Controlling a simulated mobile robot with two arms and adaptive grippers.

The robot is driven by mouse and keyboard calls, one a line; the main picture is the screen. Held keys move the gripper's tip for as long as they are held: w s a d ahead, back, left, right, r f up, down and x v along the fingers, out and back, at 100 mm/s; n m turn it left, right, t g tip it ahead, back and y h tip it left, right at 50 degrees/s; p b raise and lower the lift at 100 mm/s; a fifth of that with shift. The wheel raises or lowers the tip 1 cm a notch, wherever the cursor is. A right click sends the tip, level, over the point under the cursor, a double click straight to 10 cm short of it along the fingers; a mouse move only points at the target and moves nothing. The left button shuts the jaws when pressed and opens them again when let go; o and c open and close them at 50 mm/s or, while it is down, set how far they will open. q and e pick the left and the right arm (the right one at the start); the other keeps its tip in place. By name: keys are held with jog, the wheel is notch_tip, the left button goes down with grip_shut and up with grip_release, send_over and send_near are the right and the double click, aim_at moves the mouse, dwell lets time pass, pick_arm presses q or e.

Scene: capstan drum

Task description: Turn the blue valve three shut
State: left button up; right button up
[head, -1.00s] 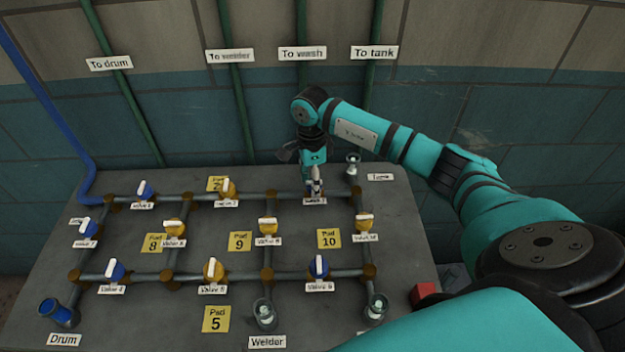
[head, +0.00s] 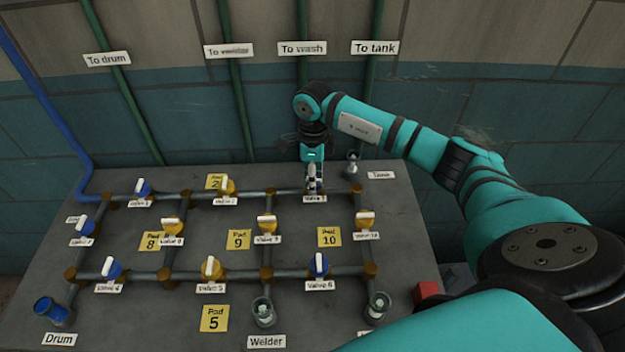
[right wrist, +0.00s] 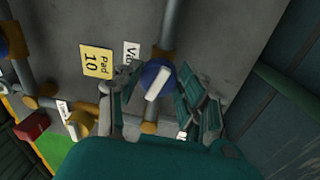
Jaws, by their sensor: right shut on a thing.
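Blue valve three, with a white bar handle, sits on the top pipe row at the right in the head view, mostly hidden by my right gripper (head: 313,178). In the right wrist view the blue valve (right wrist: 157,76) lies between the two fingers of my right gripper (right wrist: 160,98). Its white handle slants, roughly along the pipe but a little turned from it. The right gripper is shut on the valve; the exact finger contact is hard to see. My left gripper is out of view.
Other blue and yellow valves stand close by on the pipe grid, among them valve two (head: 227,187) and valve ten (head: 365,220). An upright fitting (head: 353,163) stands just right of the gripper. A red block (head: 427,290) is at the board's right edge.

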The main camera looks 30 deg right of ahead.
aim_at(318, 179)
jog(key=m+b, duration=0.1)
jog(key=m, duration=0.2)
jog(key=shift+d+m, duration=0.1)
jog(key=shift+m, duration=0.2)
jog(key=m, duration=0.3)
jog(key=shift+m+b, duration=0.3)
jog(key=shift+b, duration=0.05)
jog(key=m, duration=0.3)
jog(key=shift+d+m+t, duration=0.1)
jog(key=shift+m+t, duration=0.2)
jog(key=shift+m, duration=1.7)
jog(key=shift+b, duration=0.3)
jog(key=o, duration=1.1)
jog(key=shift+o, duration=0.2)
jog(key=shift+r, duration=0.1)
notch_tip(318, 179, up, 12)
jog(key=d, duration=0.1)
jog(key=shift+s, duration=0.2)
